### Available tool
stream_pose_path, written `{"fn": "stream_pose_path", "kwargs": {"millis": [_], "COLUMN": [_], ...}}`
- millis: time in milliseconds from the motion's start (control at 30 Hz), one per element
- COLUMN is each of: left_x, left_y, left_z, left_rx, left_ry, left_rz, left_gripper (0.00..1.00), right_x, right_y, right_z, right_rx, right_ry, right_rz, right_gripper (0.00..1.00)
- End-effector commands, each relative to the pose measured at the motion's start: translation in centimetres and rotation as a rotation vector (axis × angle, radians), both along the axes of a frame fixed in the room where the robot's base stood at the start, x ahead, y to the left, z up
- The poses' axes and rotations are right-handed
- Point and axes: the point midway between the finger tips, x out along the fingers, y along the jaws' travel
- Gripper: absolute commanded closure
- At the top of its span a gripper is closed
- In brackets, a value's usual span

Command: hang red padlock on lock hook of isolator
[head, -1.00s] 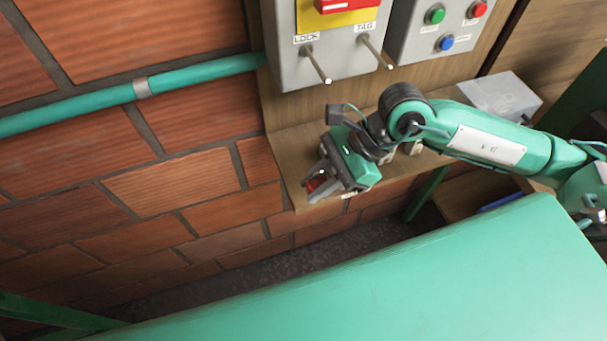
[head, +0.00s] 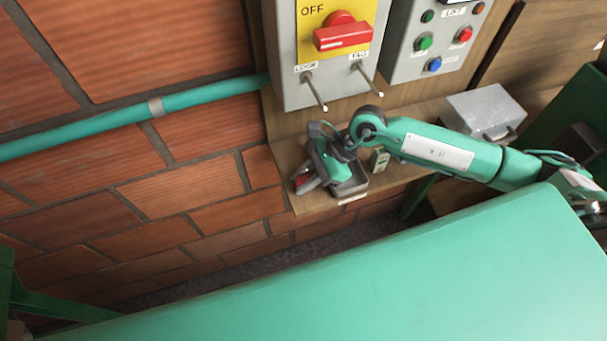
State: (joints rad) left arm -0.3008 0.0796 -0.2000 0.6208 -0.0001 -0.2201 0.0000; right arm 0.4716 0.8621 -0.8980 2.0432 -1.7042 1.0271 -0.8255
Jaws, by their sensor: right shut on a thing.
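The red padlock (head: 302,181) is small and partly hidden between the fingers of my right gripper (head: 304,184). That gripper is shut on it, low over the left end of the wooden shelf. I cannot tell whether the padlock touches the shelf. The isolator (head: 285,45) is a grey box with a yellow plate and a red handle at OFF. Its lock hook (head: 316,93) is a thin rod sticking out under the LOCK label, above the gripper and apart from it. A similar tag hook (head: 369,80) is to its right. My left gripper is out of view.
A grey tray (head: 352,188) and a small upright item (head: 380,161) are on the shelf (head: 289,156). A grey case (head: 484,113) stands farther right. A push-button box (head: 408,66) is beside the isolator. A large green surface (head: 330,285) fills the front.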

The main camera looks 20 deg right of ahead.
Motion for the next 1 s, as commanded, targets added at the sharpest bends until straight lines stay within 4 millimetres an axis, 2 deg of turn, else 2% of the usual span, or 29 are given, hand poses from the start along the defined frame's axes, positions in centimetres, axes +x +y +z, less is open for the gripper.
{"fn": "stream_pose_path", "kwargs": {"millis": [333, 367, 433, 467, 767, 933, 1000], "left_x": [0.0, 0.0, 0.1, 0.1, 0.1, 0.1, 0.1], "left_y": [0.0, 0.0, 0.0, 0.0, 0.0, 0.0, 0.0], "left_z": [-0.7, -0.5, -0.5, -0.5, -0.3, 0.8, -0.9], "left_rx": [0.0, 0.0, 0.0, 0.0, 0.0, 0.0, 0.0], "left_ry": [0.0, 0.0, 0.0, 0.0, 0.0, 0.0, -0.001], "left_rz": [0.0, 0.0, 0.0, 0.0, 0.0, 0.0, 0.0], "left_gripper": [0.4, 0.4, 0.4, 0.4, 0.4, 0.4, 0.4], "right_x": [0.0, 0.0, 0.0, 0.0, 0.0, -0.1, 0.1], "right_y": [0.0, 0.0, 0.0, 0.0, 0.0, -0.1, -1.2], "right_z": [-0.5, -0.4, -0.3, -0.3, -0.3, -0.1, 0.1], "right_rx": [0.0, 0.0, 0.0, 0.0, 0.0, -0.001, -0.003], "right_ry": [0.0, 0.0, 0.001, 0.001, 0.001, 0.003, -0.004], "right_rz": [0.0, 0.0, -0.001, -0.001, -0.001, -0.001, -0.002], "right_gripper": [1.0, 0.73, 0.59, 0.57, 0.57, 0.57, 0.57]}}
